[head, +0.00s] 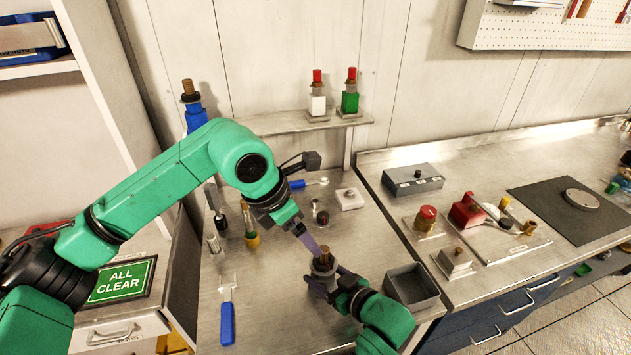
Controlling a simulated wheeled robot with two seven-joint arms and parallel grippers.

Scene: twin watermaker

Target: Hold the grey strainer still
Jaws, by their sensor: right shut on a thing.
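The grey strainer (323,267), a short dark grey body with a brown ribbed top, stands upright over the steel bench near its front. My right gripper (322,284), coming in from the lower right, is shut on the strainer's lower part and hides some of it. My left arm reaches over from the left, and its gripper (308,240) points down at the strainer's top from the upper left. A purplish flat piece shows at its tip, close to the brown top. I cannot tell whether it touches, or whether the left jaws are shut.
A grey open bin (411,287) stands just right of my right gripper. A blue-handled tool (227,320) lies at the front left. Several small fittings stand behind my left arm. A shelf (285,123) holds white and green red-capped valves.

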